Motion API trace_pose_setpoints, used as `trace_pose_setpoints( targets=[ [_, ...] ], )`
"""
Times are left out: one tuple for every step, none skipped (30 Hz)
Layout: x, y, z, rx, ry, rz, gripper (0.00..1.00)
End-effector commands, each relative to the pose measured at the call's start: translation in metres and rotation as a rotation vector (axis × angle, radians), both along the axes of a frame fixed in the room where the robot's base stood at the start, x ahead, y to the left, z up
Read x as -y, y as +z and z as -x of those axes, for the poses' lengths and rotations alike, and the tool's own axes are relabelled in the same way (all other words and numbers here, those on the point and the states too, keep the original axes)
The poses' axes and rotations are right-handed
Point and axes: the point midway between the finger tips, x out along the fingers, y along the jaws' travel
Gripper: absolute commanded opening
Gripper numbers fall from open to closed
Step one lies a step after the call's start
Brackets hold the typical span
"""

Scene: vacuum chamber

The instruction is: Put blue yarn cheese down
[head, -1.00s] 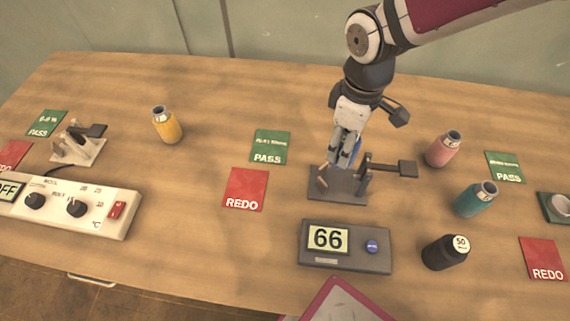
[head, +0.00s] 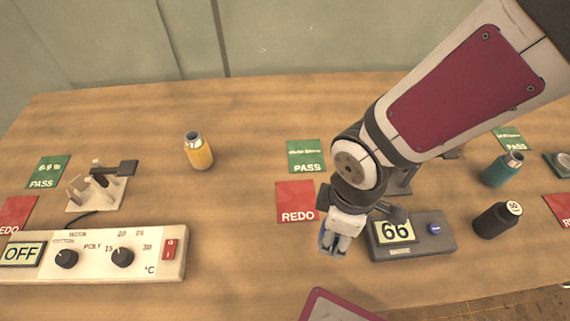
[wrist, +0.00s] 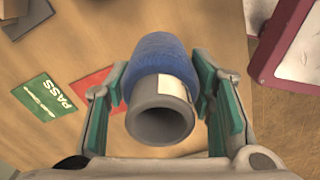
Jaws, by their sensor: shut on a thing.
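The blue yarn cheese (wrist: 160,55) is a blue wound body on a grey tube, with a pale label near the tube's open end. My gripper (wrist: 165,88) is shut on it, with green-padded fingers on both sides. In the head view my gripper (head: 335,242) hangs left of the grey display box that reads 66, in front of the red REDO card (head: 297,202). There the cheese is mostly hidden by the fingers. The green PASS card (head: 306,157) lies behind the REDO card. Whether the cheese touches the table cannot be told.
The grey display box (head: 412,236) stands right of my gripper. A maroon-edged board (head: 318,300) is at the front edge.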

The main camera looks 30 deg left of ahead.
Motion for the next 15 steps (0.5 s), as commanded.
trace_pose_setpoints(
  targets=[
    [0.000, -0.001, 0.000, 0.001, -0.001, -0.001, 0.14],
    [-0.002, -0.001, -0.002, 0.001, -0.001, -0.002, 0.14],
    [-0.005, -0.002, -0.004, 0.001, 0.000, -0.002, 0.14],
    [-0.009, -0.003, -0.007, 0.000, 0.001, -0.002, 0.14],
    [-0.014, -0.003, -0.011, 0.001, 0.002, -0.003, 0.14],
    [-0.021, -0.004, -0.017, 0.001, 0.002, -0.003, 0.14],
    [-0.027, -0.005, -0.021, 0.000, 0.002, -0.003, 0.14],
    [-0.033, -0.006, -0.026, 0.000, 0.001, -0.003, 0.14],
    [-0.041, -0.007, -0.032, 0.000, 0.001, -0.003, 0.14],
    [-0.046, -0.007, -0.037, 0.000, 0.000, -0.003, 0.14],
    [-0.052, -0.008, -0.041, 0.000, 0.000, -0.003, 0.14],
    [-0.059, -0.009, -0.047, 0.000, 0.000, -0.003, 0.14],
    [-0.065, -0.009, -0.052, 0.000, 0.000, -0.003, 0.14],
    [-0.071, -0.010, -0.056, 0.000, 0.000, -0.003, 0.14],
    [-0.078, -0.011, -0.063, 0.000, 0.000, -0.003, 0.14]
  ],
)
